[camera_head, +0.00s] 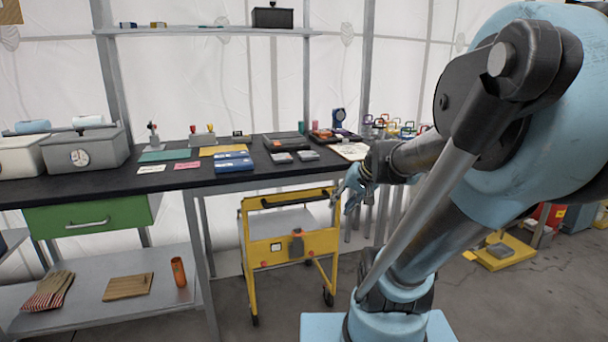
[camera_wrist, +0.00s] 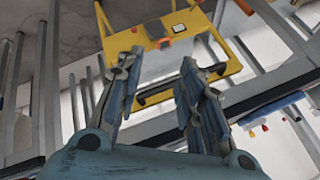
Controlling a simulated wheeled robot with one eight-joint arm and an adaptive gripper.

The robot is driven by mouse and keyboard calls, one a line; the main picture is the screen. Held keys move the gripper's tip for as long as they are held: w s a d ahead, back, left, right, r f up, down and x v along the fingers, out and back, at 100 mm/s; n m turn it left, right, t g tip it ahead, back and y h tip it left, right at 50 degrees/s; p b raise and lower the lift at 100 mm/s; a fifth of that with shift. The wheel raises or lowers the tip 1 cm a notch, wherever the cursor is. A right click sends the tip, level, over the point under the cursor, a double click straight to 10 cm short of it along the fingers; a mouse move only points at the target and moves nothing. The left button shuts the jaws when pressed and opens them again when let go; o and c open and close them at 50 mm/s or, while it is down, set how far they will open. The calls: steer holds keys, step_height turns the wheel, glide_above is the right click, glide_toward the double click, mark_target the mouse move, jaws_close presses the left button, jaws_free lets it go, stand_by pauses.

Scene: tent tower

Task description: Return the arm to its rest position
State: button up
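My gripper (camera_head: 344,191) is at the end of my arm, in front of the black workbench, near the right side of the yellow cart in the head view. In the wrist view, my gripper (camera_wrist: 155,90) has its two fingers well apart, with nothing held between them. The wrist view is turned over, so the yellow cart (camera_wrist: 172,41) appears upside down beyond the fingertips. My arm reaches from the right side of the head view toward the bench, bent at the elbow.
The yellow cart (camera_head: 266,243) stands below the front edge of the black workbench (camera_head: 112,179). Trays, blue boxes (camera_head: 233,162) and coloured cards lie on the bench. A lower shelf (camera_head: 97,283) holds gloves. A yellow scale (camera_head: 499,251) sits on the floor at right.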

steer(key=s+d+f+n+g+h, duration=0.1)
steer(key=s+d+f+h, duration=0.1)
steer(key=s, duration=0.5)
steer(key=s+d+f+g+h, duration=0.2)
steer(key=s+d+f, duration=0.3)
steer(key=s+f, duration=0.1)
steer(key=shift+s+n+h, duration=0.3)
steer(key=shift+s+n, duration=0.1)
steer(key=shift+s, duration=0.15)
steer(key=shift+w+f+g, duration=0.15)
steer(key=shift+w+g, duration=0.15)
steer(key=shift+w, duration=0.2)
